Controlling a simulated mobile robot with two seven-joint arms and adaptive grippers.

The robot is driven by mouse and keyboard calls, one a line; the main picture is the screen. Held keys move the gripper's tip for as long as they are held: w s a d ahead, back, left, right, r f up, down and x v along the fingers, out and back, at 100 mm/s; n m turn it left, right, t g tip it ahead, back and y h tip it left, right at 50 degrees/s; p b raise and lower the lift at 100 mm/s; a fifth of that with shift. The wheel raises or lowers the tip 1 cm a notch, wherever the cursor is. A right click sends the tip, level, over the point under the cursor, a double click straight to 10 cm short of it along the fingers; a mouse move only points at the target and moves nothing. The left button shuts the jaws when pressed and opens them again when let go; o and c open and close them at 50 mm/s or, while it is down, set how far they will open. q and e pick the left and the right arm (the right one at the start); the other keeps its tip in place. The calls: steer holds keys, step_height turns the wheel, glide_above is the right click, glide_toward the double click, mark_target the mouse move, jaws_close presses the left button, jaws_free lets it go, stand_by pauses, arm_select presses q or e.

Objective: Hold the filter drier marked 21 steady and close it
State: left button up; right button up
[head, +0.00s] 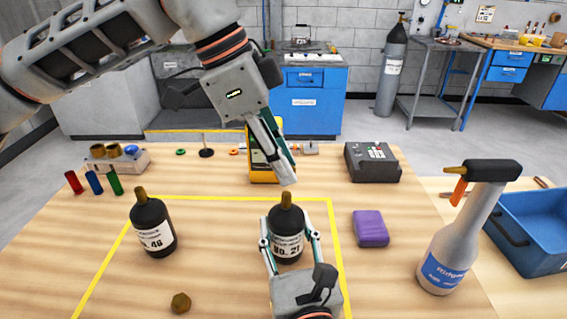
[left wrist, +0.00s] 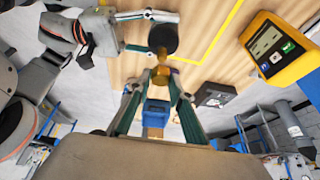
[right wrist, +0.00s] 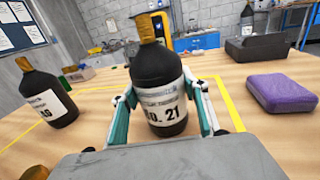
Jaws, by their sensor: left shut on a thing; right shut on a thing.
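The filter drier marked 21 (head: 286,248) is a black bottle with a white label, upright on the table inside the yellow outline. My right gripper (head: 288,238) is shut around its body from the front, with one finger on each side, as the right wrist view (right wrist: 163,98) shows. A brass-coloured piece (head: 286,199) is at the drier's top. The exact contact at the fingertips is partly hidden.
A second black drier, marked 46 (head: 152,230), stands to the left. A loose brass cap (head: 181,303) lies at the front. A purple block (head: 370,228) and a spray bottle (head: 447,250) stand to the right, near a blue bin (head: 535,225). A yellow meter (head: 262,165) stands behind.

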mark_target(288, 191)
arm_select(q)
steer(key=shift+f, duration=0.7)
steer(key=shift+f, duration=0.9)
steer(key=shift+f, duration=0.55)
steer(key=m+g, duration=0.1)
steer(key=m, duration=0.2)
steer(key=m+g, duration=0.1)
steer(key=m, duration=0.2)
steer(key=shift+w+d+y, duration=0.1)
steer(key=shift+w+y, duration=0.1)
steer(key=shift+y, duration=0.1)
steer(key=m+g, duration=0.1)
steer(key=m, duration=0.2)
steer(key=m+g+y, duration=0.1)
steer(key=m, duration=0.2)
steer(key=shift+w+d+y, duration=0.1)
steer(key=shift+w+y, duration=0.05)
steer(key=shift+y, duration=0.15)
steer(key=m+y, duration=0.1)
steer(key=m, duration=0.2)
steer(key=m+g+y, duration=0.1)
steer(key=m, duration=0.1)
steer(key=shift+d+m, duration=0.2)
steer(key=shift+m, duration=0.2)
steer(key=m+y, duration=0.2)
steer(key=m, duration=0.3)
steer(key=shift+d+m, duration=0.1)
steer(key=shift+m, duration=0.2)
